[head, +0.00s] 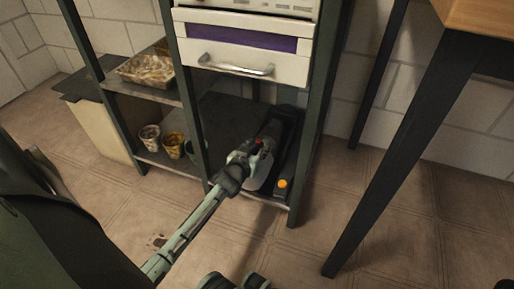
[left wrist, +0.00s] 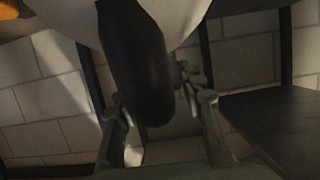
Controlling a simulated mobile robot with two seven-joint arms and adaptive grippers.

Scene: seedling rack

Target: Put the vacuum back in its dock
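The vacuum (head: 257,172), pale with a dark body and a red spot on top, is over the dark dock (head: 283,158) at the right of the rack's bottom shelf. I cannot tell if it is seated. An orange spot shows at the near end. My left gripper (head: 236,174) is at the vacuum's near side. In the left wrist view my left gripper's fingers (left wrist: 155,90) lie on both sides of the vacuum's dark handle (left wrist: 143,60) and look closed on it. Dark parts at the bottom edge of the head view may be my right gripper, mostly cut off.
Several small pots (head: 172,146) stand on the bottom shelf at the left, below a tray (head: 147,67) on the shelf above. A white drawer unit (head: 243,50) hangs over the dock. A dark table leg (head: 396,150) stands to the right.

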